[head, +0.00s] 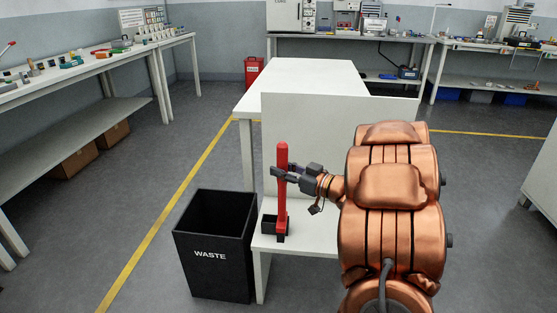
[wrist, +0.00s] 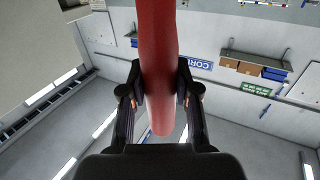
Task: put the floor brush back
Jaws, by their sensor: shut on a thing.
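The floor brush has a red handle (head: 282,190) that stands close to upright at the near left of the low white table. My gripper (head: 279,173) is shut around the upper part of this handle. In the wrist view the red handle (wrist: 158,60) passes between both fingers of my gripper (wrist: 160,90). The handle's lower end meets a small dark piece (head: 281,238) near the table's front edge. A small black box (head: 268,223) is beside and partly behind the handle. I cannot tell whether the lower end touches the table or the box.
A black bin marked WASTE (head: 215,250) stands on the floor just left of the table (head: 320,238). An upright white panel (head: 310,130) rises behind the brush. Side benches (head: 85,72) with small items line the left. Yellow lines (head: 175,195) mark the open floor.

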